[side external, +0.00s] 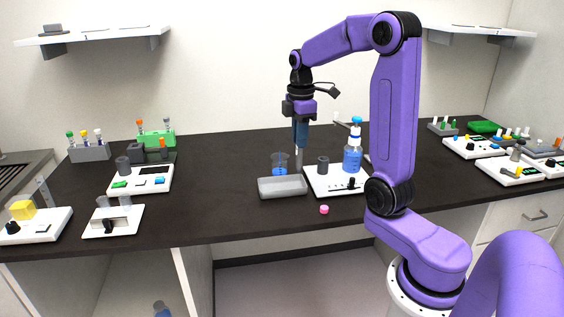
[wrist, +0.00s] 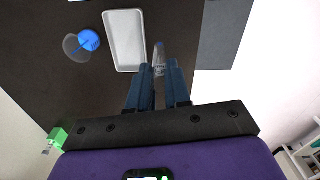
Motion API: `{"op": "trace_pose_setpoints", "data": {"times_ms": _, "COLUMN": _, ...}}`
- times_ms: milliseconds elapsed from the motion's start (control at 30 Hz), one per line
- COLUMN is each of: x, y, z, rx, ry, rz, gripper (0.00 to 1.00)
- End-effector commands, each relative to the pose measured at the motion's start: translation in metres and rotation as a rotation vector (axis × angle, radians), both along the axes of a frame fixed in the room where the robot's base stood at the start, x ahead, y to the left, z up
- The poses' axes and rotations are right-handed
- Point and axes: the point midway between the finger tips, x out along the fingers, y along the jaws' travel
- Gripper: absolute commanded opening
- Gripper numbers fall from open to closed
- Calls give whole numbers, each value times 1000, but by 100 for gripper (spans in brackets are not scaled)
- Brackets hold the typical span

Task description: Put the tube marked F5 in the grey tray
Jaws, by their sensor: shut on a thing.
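My gripper (side external: 300,146) points down above the bench and is shut on a clear tube (wrist: 158,62). The tube hangs below the fingers in the side view (side external: 299,160); no marking can be read on it. The grey tray (side external: 282,193) lies on the dark bench, below and slightly left of the tube in the side view. In the wrist view the tray (wrist: 125,41) looks empty and lies just left of the tube's tip. The tube appears to be above the bench; its exact height over the tray's edge cannot be told.
A beaker with blue liquid (side external: 280,163) stands behind the tray. Right of the tray is a white device (side external: 325,185) near a blue-filled bottle (side external: 352,158). A small pink cap (side external: 324,210) lies in front. Racks with capped tubes (side external: 90,153) stand at the left.

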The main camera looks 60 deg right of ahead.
Motion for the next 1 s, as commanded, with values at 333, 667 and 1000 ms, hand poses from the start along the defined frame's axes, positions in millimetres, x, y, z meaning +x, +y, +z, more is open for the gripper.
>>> {"op": "trace_pose_setpoints", "data": {"times_ms": 333, "x": 51, "y": -21, "z": -41, "rx": 2, "ry": 5, "rz": 1, "gripper": 0}}
{"op": "trace_pose_setpoints", "data": {"times_ms": 667, "x": 74, "y": -31, "z": -69, "rx": 0, "ry": 0, "rz": 1, "gripper": 0}}
{"op": "trace_pose_setpoints", "data": {"times_ms": 1000, "x": 79, "y": -33, "z": -104, "rx": 1, "ry": 2, "rz": 1, "gripper": 0}}
